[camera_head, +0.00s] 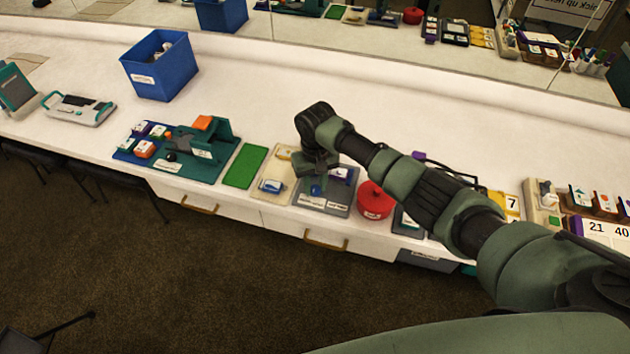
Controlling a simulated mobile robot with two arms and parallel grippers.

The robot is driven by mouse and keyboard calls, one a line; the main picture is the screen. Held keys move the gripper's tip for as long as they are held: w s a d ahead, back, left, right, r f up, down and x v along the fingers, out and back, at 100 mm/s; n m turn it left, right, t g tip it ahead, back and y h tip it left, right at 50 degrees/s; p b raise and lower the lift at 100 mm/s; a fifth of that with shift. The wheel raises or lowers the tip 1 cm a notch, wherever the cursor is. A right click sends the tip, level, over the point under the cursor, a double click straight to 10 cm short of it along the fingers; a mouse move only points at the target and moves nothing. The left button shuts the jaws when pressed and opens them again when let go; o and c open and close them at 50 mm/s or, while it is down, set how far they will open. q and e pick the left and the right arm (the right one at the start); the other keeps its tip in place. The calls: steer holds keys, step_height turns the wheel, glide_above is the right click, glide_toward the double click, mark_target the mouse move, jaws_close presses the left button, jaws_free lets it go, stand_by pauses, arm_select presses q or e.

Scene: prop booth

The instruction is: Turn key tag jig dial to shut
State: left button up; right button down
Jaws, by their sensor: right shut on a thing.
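My right gripper (317,180) reaches down from its dark green wrist onto a grey jig board (340,209) at the counter's front edge. It is shut on a small blue dial (316,190), which shows just below the fingers. The fingertips and most of the dial's face are hidden, so I cannot tell which way the dial points. White labels (311,201) lie along the board's front edge, too small to read. A white and purple piece (342,174) sits at the board's back right. My left gripper is not in view.
A beige tray (271,187) and a green mat (245,166) lie left of the jig, and a red round container (374,200) stands close on its right. A teal board (174,164) and a blue bin (160,66) are further left. The counter behind is clear.

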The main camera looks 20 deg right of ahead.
mark_target(315, 188)
steer(key=n+p, duration=0.1)
steer(key=n, duration=0.4)
steer(key=shift+n, duration=0.3)
steer(key=n, duration=0.6)
steer(key=shift+a, duration=0.1)
stand_by(0.3)
steer(key=c, duration=1.1)
jaws_free()
step_height(315, 188, up, 8)
steer(key=shift+f, duration=0.1)
